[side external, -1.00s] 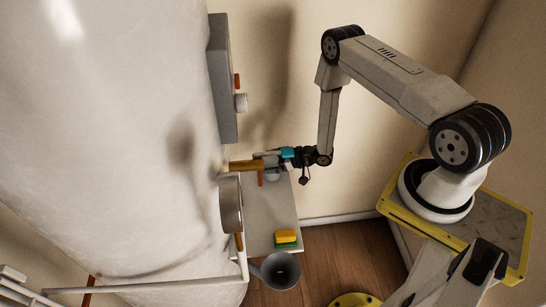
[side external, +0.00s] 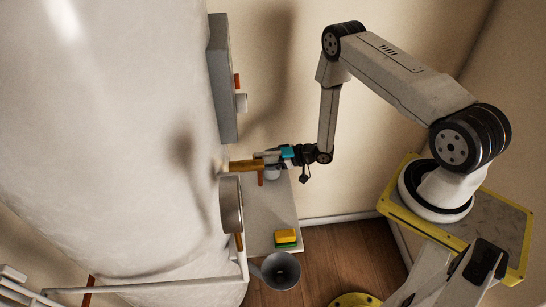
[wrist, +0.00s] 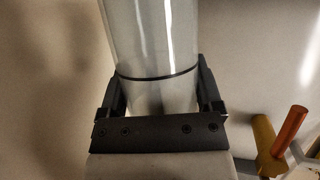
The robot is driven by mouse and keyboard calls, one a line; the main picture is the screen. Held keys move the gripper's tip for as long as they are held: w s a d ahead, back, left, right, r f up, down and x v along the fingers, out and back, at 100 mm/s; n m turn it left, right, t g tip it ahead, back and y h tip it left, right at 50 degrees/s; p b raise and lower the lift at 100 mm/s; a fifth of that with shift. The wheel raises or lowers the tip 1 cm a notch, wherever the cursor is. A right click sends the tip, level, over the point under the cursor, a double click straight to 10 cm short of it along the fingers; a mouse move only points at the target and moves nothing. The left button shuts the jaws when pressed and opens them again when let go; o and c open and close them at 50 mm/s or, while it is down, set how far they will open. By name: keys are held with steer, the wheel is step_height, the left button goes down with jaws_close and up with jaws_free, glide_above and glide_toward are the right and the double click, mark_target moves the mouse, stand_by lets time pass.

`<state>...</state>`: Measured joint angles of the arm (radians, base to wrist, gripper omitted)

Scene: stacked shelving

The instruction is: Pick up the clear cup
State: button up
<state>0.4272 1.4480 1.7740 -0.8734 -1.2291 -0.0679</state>
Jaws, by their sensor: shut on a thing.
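The clear cup (wrist: 150,45) is a see-through cylinder with a dark ring around it in the wrist view. It stands between the two black fingers of my gripper (wrist: 160,92), one on each side. The fingers are shut on it near the ring. The cup's upper end runs out of the top of the picture. In the side view my gripper (side external: 264,157) is over the grey shelf by the white tank. A small pale shape just below it may be part of the cup, but it is too small to tell.
A large white tank (side external: 110,150) fills the left. A brown-orange pipe (side external: 244,165) with an orange handle is close to my gripper. The grey shelf (side external: 268,215) carries a yellow-and-green sponge (side external: 286,237). A grey funnel-like vessel (side external: 281,271) is below.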

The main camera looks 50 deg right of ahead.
steer(key=shift+r, duration=0.8)
steer(key=s+a+r, duration=0.1)
steer(key=s+r, duration=0.9)
steer(key=s, duration=0.4)
steer(key=shift+a+r, duration=0.25)
steer(key=shift+r, duration=0.05)
steer(key=shift+f, duration=0.1)
